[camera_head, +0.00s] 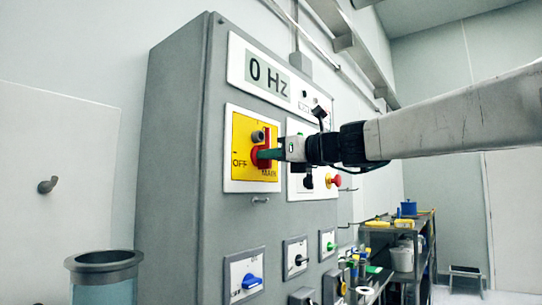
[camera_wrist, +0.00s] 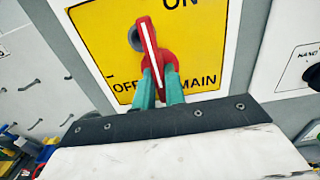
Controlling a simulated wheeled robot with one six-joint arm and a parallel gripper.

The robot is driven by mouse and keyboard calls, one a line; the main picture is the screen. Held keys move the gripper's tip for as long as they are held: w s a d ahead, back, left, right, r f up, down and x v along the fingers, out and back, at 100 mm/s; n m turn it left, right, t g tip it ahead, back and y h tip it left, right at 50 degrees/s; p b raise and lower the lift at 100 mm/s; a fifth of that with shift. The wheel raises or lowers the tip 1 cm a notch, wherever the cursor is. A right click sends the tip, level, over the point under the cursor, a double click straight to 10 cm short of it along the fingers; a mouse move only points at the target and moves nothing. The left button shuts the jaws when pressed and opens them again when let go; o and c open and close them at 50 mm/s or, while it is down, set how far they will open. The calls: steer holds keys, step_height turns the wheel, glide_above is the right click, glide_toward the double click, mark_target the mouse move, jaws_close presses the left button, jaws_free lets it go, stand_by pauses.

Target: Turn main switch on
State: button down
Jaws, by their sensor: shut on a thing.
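The main switch has a red handle with a white stripe (camera_wrist: 150,45) on a yellow plate (camera_wrist: 95,30). The plate is marked ON at the top, OFF at lower left and MAIN at lower right in the wrist view. The switch's red part also shows in the head view (camera_head: 267,138), on the grey cabinet's front. My gripper (camera_wrist: 161,78) is shut on the red handle, with a green fingertip on each side of its lower end. In the head view my gripper (camera_head: 268,154) reaches in from the right and hides part of the handle.
The grey cabinet (camera_head: 175,150) carries a display reading 0 Hz (camera_head: 268,77). A red emergency button (camera_head: 336,181) is right of the switch. Below are a blue knob (camera_head: 251,282) and other small switches. A glass vessel (camera_head: 104,262) stands at lower left.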

stand_by(0.3)
steer(key=c, duration=1.7)
jaws_free()
steer(key=shift+c, duration=0.2)
steer(key=v, duration=0.7)
steer(key=shift+s+d, duration=0.25)
steer(key=shift+d, duration=0.05)
